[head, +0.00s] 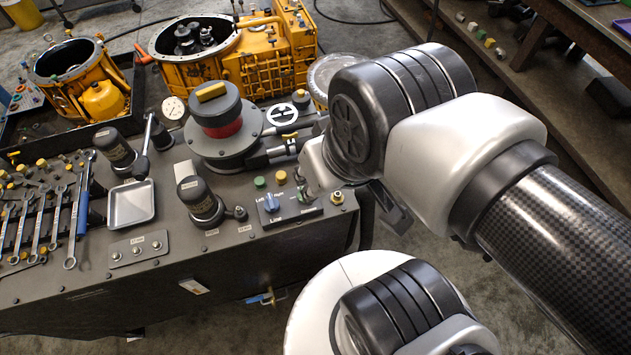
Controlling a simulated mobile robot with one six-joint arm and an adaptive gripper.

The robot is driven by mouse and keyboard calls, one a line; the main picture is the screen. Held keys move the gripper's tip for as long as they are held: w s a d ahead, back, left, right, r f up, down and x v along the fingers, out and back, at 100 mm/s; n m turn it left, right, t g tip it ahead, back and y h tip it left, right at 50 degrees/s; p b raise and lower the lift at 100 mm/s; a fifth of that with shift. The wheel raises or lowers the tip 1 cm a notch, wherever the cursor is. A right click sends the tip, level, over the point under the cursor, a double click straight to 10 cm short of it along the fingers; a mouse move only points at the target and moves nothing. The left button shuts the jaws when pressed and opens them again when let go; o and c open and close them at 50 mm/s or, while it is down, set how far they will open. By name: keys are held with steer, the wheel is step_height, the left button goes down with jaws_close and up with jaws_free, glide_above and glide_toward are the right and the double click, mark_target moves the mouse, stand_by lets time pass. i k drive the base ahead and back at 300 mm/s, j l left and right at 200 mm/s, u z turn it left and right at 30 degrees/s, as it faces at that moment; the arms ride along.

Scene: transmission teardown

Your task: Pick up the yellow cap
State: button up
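Several small yellow pieces could be the yellow cap, and I cannot tell which it is. A yellow-topped round fitting (337,198) stands at the right front of the bench, beside the switch panel. More small yellow-topped parts (41,163) are at the far left. My gripper (392,208) shows only as dark parts below my wrist, near the bench's right edge. My arm hides most of it, and its opening and any contact are unclear.
The dark bench (190,262) carries wrenches (75,215), a square metal tray (131,204), black cylinders (202,203) and a switch panel (290,208). Yellow housings (240,65) stand behind it. A shelf (520,75) is at the upper right. Floor is open between bench and shelf.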

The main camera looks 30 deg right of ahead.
mark_target(281, 177)
steer(key=i+j+u, duration=0.15)
steer(key=u, duration=0.25)
steer(key=i+j+u, duration=0.1)
steer(key=u, duration=0.25)
steer(key=i+l, duration=0.05)
